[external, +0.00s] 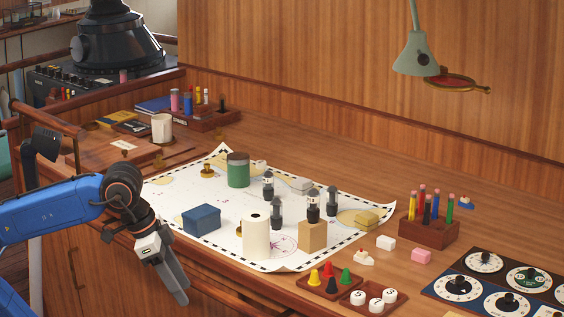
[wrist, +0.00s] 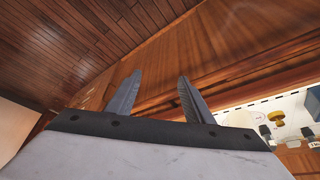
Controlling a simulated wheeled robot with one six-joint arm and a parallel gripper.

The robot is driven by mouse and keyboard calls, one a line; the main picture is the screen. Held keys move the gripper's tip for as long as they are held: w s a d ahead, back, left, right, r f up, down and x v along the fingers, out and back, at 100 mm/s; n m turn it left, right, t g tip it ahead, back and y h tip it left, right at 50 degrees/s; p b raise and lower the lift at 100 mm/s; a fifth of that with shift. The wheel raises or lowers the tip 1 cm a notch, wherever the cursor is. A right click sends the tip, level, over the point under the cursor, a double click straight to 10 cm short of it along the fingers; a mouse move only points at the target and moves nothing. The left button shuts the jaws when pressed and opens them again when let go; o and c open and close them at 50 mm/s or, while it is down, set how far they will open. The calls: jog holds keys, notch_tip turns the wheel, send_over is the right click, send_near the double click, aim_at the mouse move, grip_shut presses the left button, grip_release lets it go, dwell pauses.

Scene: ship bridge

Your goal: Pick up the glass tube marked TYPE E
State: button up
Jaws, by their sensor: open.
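Several small glass tubes with dark caps stand upright on the white chart (external: 220,256). One tube (external: 268,186) is towards the back, one (external: 277,213) is nearer the front, and one (external: 332,201) is to the right. Another tube (external: 313,206) stands on a tan block (external: 312,236). Their labels are too small to read, so I cannot tell which is TYPE E. My gripper (external: 180,290) points down in front of the desk, left of the chart and well apart from the tubes. In the wrist view its two fingers (wrist: 160,80) are apart, with nothing between them.
Around the tubes are a green jar (external: 238,170), a blue box (external: 202,219), a cream cylinder (external: 256,239) and a yellow block (external: 367,217). A pencil holder (external: 428,233) and trays of pieces (external: 331,284) are to the right. A green lamp (external: 416,54) hangs above.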

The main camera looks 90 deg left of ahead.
notch_tip(320, 180, up, 9)
jog(key=w+a+r+n+g, duration=0.1)
jog(key=w+a+r+n, duration=0.2)
jog(key=w+a+n, duration=0.45)
jog(key=n+g, duration=0.4)
jog(key=n, duration=0.9)
send_over(277, 216)
jog(key=a, duration=0.1)
jog(key=f, duration=0.4)
jog(key=shift+a+f, duration=0.2)
jog(key=shift+f, duration=5.85)
jog(key=c, duration=1.1)
